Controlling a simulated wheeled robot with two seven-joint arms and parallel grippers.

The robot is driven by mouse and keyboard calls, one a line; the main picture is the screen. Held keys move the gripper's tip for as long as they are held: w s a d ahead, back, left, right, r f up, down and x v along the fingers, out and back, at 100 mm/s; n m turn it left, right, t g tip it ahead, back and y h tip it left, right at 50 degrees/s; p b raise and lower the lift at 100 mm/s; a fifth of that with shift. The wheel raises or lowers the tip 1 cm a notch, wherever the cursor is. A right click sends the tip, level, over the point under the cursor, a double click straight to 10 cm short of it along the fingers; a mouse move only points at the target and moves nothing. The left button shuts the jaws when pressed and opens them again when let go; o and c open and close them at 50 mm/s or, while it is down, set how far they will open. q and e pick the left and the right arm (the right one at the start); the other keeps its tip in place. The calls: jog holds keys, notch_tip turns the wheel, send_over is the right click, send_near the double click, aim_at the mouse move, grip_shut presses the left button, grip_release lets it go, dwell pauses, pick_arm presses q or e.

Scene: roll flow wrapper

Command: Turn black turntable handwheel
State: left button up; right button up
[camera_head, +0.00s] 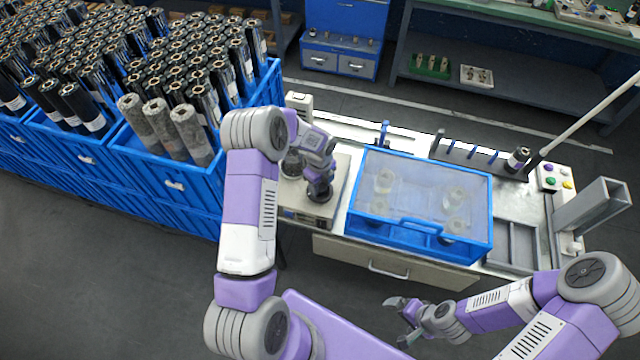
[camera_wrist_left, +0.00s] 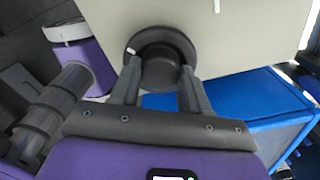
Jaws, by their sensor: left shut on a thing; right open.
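The black turntable handwheel (camera_head: 319,194) stands on the light grey machine box (camera_head: 300,203) at the left part of the workbench. In the left wrist view the handwheel (camera_wrist_left: 158,62) is a round black knob with a small white mark on its rim. My left gripper (camera_head: 318,184) is over the handwheel from above. In the left wrist view its two fingers (camera_wrist_left: 160,82) are shut on the knob, one on each side. My right gripper (camera_head: 405,318) is open and empty in front of the bench, away from the handwheel.
A blue-framed case with a clear lid (camera_head: 480,215) stands right beside the machine box. Blue crates (camera_head: 180,195) full of black rolls stand at the left. A button panel (camera_head: 557,178) and a grey post (camera_head: 592,206) are at the right end of the bench.

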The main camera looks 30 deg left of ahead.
pick_arm(q)
jog(key=shift+n, duration=0.4)
jog(key=n+b, duration=0.2)
jog(key=n, duration=0.1)
jog(key=shift+f+n, duration=0.1)
jog(key=shift+n, duration=0.2)
jog(key=n+b, duration=0.2)
jog(key=n, duration=0.3)
jog(key=shift+n, duration=0.3)
jog(key=n+b, duration=0.1)
jog(key=n, duration=0.4)
jog(key=shift+n+b, duration=0.35)
jog(key=shift+n, duration=2.05)
jog(key=o, duration=1.1)
jog(key=shift+c, duration=0.2)
